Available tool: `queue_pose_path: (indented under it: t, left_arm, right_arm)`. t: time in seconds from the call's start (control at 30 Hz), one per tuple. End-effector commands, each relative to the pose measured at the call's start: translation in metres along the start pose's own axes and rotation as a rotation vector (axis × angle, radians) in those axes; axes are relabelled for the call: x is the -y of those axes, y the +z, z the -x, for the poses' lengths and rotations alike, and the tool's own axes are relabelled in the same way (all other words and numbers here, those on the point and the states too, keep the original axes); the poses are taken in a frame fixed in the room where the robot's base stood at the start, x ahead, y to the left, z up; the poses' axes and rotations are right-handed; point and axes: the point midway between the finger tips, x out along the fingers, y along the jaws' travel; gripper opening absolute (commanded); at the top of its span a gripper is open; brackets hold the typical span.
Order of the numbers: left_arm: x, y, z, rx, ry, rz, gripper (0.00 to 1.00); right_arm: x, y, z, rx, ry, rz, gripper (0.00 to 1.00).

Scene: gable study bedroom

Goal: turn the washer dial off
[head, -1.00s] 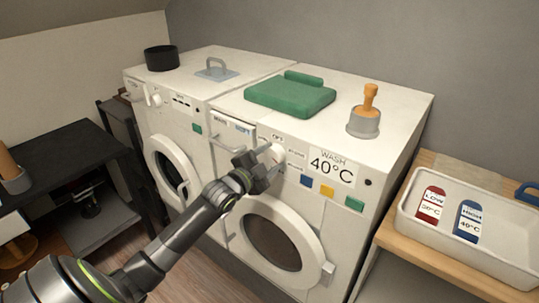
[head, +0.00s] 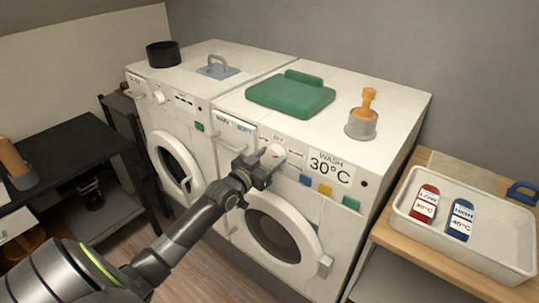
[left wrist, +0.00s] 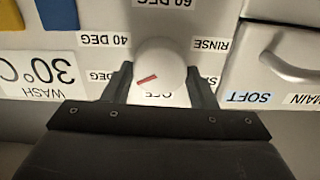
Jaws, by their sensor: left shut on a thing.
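The white washer dial (head: 272,155) is on the upper front of the right-hand washer. It also shows in the left wrist view (left wrist: 163,62), upside down, with its red mark pointing left and slightly down to a partly hidden DEG label. The OFF label (left wrist: 160,95) is at the bottom there, partly covered by the dial. My left gripper (head: 263,164) is shut on the dial, one finger on each side. The washer's display (head: 329,168) reads WASH 30°C. My right gripper is not in view.
A detergent drawer (head: 236,130) is left of the dial, and blue, yellow and green buttons are to its right. The round washer door (head: 322,245) is below. A white tray (head: 405,205) with red and blue bottles stands on the wooden table at right.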

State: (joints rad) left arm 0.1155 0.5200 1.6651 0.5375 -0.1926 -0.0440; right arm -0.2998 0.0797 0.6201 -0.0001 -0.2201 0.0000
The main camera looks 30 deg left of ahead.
Motion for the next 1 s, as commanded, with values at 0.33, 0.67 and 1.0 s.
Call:
queue_pose_path:
  t: [0.33,0.67,1.0]
  left_arm:
    - [0.001,0.001,0.001,0.005,-0.002,0.329,0.29]
    - [0.002,0.002,0.001,0.004,-0.002,0.643,0.29]
    - [0.002,0.003,0.001,0.005,-0.003,0.918,0.29]
  right_arm:
    - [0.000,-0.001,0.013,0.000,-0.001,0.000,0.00]
    - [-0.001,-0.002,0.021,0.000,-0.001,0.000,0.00]
    - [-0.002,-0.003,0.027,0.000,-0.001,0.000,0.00]
